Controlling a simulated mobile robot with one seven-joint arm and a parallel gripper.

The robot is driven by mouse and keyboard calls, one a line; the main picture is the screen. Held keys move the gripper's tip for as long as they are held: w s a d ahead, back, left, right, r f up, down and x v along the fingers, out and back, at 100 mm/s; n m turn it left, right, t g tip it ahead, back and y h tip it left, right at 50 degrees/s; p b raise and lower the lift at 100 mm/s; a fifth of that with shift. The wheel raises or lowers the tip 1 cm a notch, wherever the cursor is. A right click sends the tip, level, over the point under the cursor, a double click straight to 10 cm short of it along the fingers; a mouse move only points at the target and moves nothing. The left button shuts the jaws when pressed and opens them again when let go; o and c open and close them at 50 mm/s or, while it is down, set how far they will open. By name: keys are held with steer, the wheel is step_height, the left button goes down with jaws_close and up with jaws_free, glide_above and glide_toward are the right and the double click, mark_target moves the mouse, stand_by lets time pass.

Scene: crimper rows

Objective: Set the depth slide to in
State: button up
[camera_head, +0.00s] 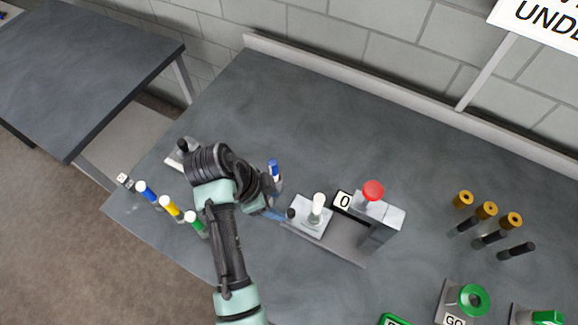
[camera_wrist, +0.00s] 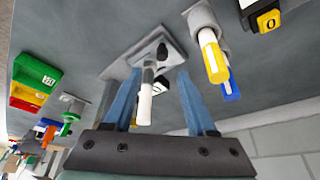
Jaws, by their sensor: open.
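A grey plate carries an upright post with a white cap (camera_head: 318,203) and a small black knob (camera_head: 291,214) at its left end. No label marks the depth slide, so I cannot tell which part it is. My gripper (camera_head: 276,214) is just left of this plate, close to the black knob; the arm hides part of it. In the wrist view my gripper's two blue fingers (camera_wrist: 159,76) are apart. The white-capped post (camera_wrist: 146,95) and a black knob (camera_wrist: 162,52) appear between them. Nothing is gripped; contact is unclear.
Coloured pegs (camera_head: 170,208) line the left edge. The back of the bench (camera_head: 330,120) is clear.

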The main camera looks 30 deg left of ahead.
mark_target(291, 212)
steer(key=p+x, duration=0.1)
steer(key=x, duration=0.7)
steer(key=shift+w+a+f, duration=0.1)
steer(key=shift+f, duration=0.15)
jaws_close()
stand_by(1.1)
